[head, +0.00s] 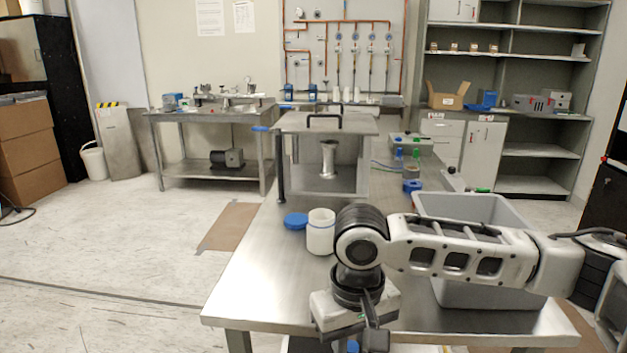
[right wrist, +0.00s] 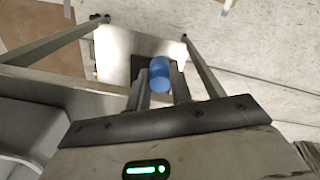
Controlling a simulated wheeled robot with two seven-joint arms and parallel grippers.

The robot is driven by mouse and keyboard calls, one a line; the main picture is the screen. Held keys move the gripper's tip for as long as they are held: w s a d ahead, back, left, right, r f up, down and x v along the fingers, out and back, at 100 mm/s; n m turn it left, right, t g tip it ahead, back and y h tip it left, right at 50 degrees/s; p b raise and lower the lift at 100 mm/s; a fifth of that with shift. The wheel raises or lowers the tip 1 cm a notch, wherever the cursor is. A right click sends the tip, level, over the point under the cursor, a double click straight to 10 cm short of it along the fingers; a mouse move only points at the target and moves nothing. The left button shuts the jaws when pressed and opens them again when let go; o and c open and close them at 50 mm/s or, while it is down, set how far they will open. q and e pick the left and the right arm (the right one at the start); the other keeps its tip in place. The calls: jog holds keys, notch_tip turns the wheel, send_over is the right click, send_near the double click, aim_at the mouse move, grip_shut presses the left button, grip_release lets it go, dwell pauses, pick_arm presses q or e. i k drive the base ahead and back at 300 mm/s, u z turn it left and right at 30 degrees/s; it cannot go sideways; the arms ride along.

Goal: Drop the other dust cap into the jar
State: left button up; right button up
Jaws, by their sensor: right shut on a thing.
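My right gripper (head: 356,340) points down at the front edge of the table in the head view. In the right wrist view its fingers (right wrist: 160,82) are shut on a blue dust cap (right wrist: 159,74). A bit of blue shows at the fingertips in the head view. The white jar (head: 320,236) stands upright on the table, behind and left of the gripper and apart from it. Its top looks uncovered; its inside is too small to make out. A blue lid (head: 296,221) lies flat beside the jar. My left gripper is not in view.
A grey bin (head: 480,208) stands at the table's right, partly behind my right arm. A metal chamber (head: 325,125) holding a flanged steel piece (head: 328,158) stands behind the jar. A small blue-topped part (head: 412,186) sits right of it. The table's front left (head: 260,290) is clear.

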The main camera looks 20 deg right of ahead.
aim_at(324, 245)
jog(key=u, duration=0.25)
jog(key=i, duration=0.95)
jog(key=z, duration=0.15)
